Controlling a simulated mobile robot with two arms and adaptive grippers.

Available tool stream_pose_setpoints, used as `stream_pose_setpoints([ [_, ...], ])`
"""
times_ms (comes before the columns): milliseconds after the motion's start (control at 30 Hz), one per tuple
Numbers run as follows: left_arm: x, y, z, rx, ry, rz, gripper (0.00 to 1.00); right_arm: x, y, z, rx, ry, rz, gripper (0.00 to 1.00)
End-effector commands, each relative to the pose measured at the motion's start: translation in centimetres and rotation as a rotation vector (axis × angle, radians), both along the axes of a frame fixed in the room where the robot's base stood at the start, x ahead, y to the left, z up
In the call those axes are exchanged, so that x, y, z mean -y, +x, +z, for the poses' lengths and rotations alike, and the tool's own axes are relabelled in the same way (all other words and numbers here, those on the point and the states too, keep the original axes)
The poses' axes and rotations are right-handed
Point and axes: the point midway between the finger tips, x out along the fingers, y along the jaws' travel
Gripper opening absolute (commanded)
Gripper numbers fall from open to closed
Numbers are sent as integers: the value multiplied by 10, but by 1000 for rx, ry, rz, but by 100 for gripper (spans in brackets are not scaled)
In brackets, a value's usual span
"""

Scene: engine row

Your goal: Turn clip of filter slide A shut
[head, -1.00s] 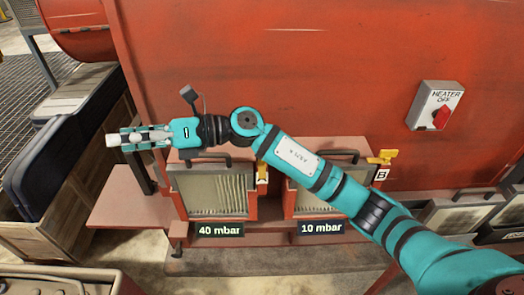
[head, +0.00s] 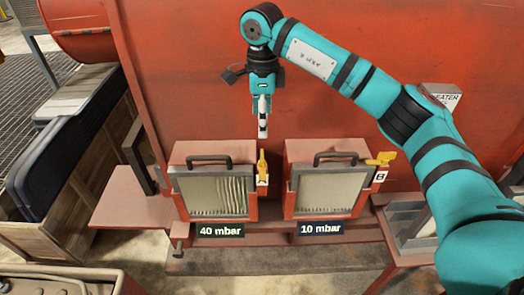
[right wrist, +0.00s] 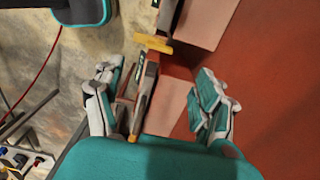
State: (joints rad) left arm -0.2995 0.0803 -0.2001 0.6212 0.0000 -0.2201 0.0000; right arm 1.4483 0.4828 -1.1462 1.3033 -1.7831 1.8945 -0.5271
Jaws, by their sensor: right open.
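Filter slide A (head: 210,195) is the left grey-framed slide, above the 40 mbar sign. Its yellow clip (head: 262,165) stands upright at the slide's right end, above a small white tag whose letter is too small to read. My right gripper (head: 263,132) points down above that clip, with a gap between them. In the right wrist view my right gripper (right wrist: 160,105) is open and empty, its fingers wide apart. A yellow piece (right wrist: 152,42), seemingly this clip, shows beyond the fingers. My left gripper is not in view.
The red engine wall (head: 180,80) rises behind. My right arm partly covers the heater box (head: 442,95).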

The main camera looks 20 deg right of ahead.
Motion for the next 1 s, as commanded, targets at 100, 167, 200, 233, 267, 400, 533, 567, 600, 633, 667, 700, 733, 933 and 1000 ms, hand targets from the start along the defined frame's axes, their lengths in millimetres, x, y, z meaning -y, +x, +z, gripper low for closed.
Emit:
stream_pose_setpoints([
  [100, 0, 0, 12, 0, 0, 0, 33, 0, -1, -25, -5, 0, 0, 73],
  [167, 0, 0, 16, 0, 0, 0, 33, 0, -2, -38, -5, 0, 0, 73],
  [200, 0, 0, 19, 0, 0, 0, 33, 0, -1, -47, -5, 1, 0, 73],
  [233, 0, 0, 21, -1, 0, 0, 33, 0, -1, -53, -4, 1, 0, 73],
  [267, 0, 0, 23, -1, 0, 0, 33, 0, -1, -60, -5, 1, 1, 73],
  [400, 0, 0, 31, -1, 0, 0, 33, -1, -1, -87, -4, 2, 1, 73],
  [533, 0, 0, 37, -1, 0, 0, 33, -1, -1, -106, -2, 3, 0, 73],
  [567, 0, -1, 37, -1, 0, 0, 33, -1, -1, -109, -1, 2, 0, 73],
  [600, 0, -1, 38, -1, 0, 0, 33, -1, 0, -113, 0, 3, 1, 73],
  [633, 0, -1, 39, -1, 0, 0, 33, -1, 0, -115, 1, 2, 1, 73],
  [667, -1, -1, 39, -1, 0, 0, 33, -1, -1, -117, 1, 2, 1, 73],
  [700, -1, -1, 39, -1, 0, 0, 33, -1, -1, -119, 1, 2, 2, 73],
  [733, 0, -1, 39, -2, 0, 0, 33, -1, -1, -120, 1, 2, 2, 73],
  [933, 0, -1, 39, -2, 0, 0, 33, -1, 0, -122, 2, 3, 2, 73],
  [1000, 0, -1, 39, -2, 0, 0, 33, -1, 0, -122, 2, 3, 2, 73],
])
